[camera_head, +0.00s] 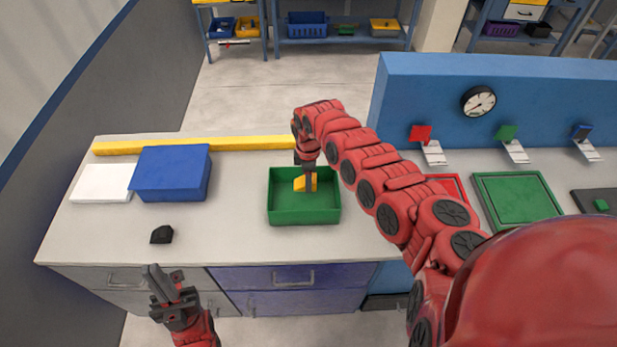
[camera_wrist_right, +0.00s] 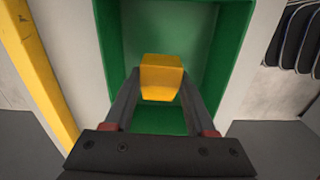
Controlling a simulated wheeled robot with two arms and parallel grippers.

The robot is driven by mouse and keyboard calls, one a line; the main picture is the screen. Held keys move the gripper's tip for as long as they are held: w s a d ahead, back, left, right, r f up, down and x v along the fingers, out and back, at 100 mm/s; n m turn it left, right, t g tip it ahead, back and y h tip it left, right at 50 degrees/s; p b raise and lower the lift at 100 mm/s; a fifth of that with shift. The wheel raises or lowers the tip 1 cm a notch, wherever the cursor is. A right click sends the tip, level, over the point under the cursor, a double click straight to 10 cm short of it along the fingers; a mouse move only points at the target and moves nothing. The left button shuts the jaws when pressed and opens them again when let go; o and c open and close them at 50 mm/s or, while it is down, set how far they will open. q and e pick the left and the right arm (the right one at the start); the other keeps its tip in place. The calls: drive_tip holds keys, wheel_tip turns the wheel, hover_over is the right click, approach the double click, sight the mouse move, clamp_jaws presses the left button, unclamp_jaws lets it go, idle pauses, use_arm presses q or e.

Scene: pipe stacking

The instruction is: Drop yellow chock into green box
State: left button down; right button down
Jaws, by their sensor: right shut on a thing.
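The yellow chock (camera_head: 300,184) is between the fingers of my right gripper (camera_head: 307,184), which is shut on it. The right wrist view shows the chock (camera_wrist_right: 161,77) gripped between both fingertips (camera_wrist_right: 160,85). The green box (camera_head: 304,216) is open-topped and stands on the table; the chock and fingertips are over its inside. The box also fills the background of the right wrist view (camera_wrist_right: 232,60). Whether the chock touches the box floor cannot be told. My left gripper (camera_head: 170,287) is empty in front of the table's front edge, its fingers apart.
A blue box (camera_head: 171,174), a white plate (camera_head: 102,184) and a small black piece (camera_head: 161,235) are on the table's left. A yellow bar (camera_head: 195,145) runs along the back. A green tray (camera_head: 516,199) and a red tray (camera_head: 448,187) are at right. The table around the black piece is clear.

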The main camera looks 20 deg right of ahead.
drive_tip(key=shift+c, duration=0.7)
unclamp_jaws()
wheel_tip(320, 180, up, 18)
drive_tip(key=b, duration=0.5)
drive_tip(key=shift+f, duration=0.25)
